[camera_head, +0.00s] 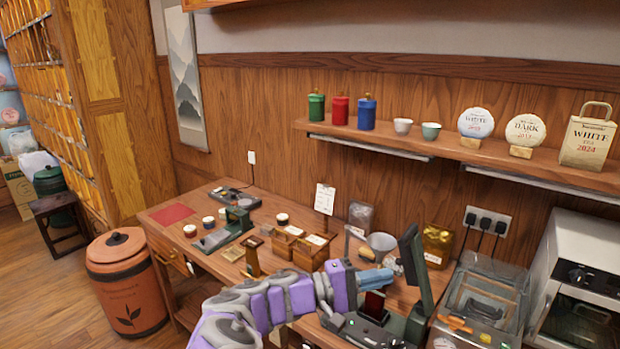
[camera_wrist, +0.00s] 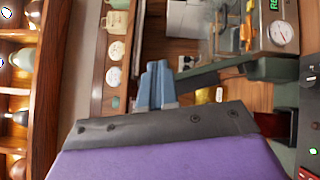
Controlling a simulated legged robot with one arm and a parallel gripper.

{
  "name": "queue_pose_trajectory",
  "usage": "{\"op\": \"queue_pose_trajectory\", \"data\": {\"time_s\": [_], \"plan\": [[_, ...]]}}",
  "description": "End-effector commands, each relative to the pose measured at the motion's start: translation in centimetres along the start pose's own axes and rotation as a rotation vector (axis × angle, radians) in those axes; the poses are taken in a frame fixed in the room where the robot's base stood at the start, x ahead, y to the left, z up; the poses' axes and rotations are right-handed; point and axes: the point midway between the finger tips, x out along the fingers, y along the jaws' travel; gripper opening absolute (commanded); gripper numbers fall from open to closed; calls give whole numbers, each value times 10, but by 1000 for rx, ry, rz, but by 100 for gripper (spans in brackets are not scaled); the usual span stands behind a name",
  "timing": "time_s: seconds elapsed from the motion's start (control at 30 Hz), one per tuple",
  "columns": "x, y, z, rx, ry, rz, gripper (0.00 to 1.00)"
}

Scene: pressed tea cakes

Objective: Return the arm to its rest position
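My arm shows in the head view, purple and grey, reaching from the bottom left over the workbench (camera_head: 215,262). My gripper (camera_head: 385,276) has blue-grey fingers and is just left of the upright dark green lid of a press-like device (camera_head: 414,268). I cannot tell whether it touches the device. In the wrist view the fingers of my gripper (camera_wrist: 157,80) stand close together, with nothing visible between them. They look shut and empty. A dark red block (camera_head: 373,304) sits on the device below my gripper, partly hidden by it.
Wooden boxes (camera_head: 310,252) and a grey funnel (camera_head: 381,242) stand close by. A clear-lidded machine (camera_head: 487,289) and a white oven (camera_head: 580,285) are at right. A shelf (camera_head: 450,148) with canisters, cups and tea cakes hangs above. A terracotta bin (camera_head: 127,285) stands left.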

Motion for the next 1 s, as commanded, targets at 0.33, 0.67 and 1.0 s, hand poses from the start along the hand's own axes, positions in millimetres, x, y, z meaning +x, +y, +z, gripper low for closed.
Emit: {"op": "queue_pose_trajectory", "data": {"time_s": [0.33,0.67,1.0], "plan": [[86,-29,146,76,-262,-502,0],[63,-104,244,143,-299,-1036,0],[-36,-155,297,172,-156,-1515,0]]}}
